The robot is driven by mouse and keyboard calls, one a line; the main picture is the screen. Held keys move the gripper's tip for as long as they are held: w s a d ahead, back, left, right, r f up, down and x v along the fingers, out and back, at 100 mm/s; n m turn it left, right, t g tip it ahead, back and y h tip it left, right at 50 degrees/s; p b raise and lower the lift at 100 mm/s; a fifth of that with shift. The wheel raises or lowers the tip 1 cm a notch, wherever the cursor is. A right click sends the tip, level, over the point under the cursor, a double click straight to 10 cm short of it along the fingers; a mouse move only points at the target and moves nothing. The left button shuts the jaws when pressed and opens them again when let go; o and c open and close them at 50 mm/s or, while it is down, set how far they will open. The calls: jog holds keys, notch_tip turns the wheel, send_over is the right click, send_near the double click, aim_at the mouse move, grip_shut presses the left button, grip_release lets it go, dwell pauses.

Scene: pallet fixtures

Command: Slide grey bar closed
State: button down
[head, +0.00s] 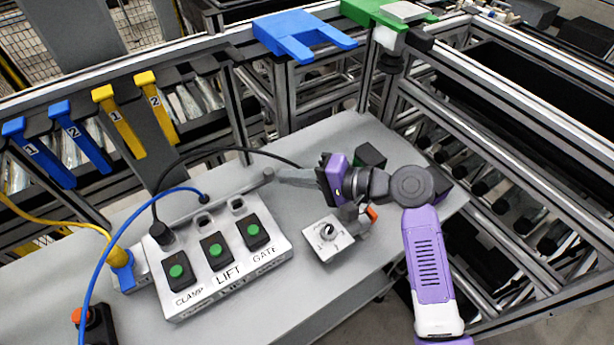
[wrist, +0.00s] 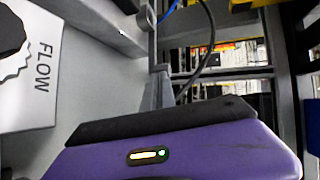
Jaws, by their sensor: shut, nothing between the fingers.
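The grey bar (head: 240,187) lies along the back of the white control box (head: 215,262), by its sockets, with a round knob at its right end. In the wrist view the bar (wrist: 112,30) runs across the top, its knob (wrist: 147,17) near the centre. My gripper (head: 281,175) is shut and empty, pointing left, with its fingertips close to the knob. Whether they touch it I cannot tell. In the wrist view the grey fingers (wrist: 160,88) stand just below the knob, partly hidden by my purple gripper body.
The box has green buttons marked CLAMP, LIFT and GATE. A black cable (head: 230,149) arches behind the bar, and a blue cable (head: 95,270) loops at left. A FLOW dial plate (head: 325,240) sits below my wrist. The front of the grey table (head: 290,305) is clear.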

jog(key=shift+w+a, duration=0.1)
jog(key=shift+a, duration=0.15)
jog(key=shift+s+a+p, duration=0.5)
jog(key=shift+a, duration=0.2)
jog(key=shift+s+a, duration=0.25)
jog(key=shift+a, duration=0.05)
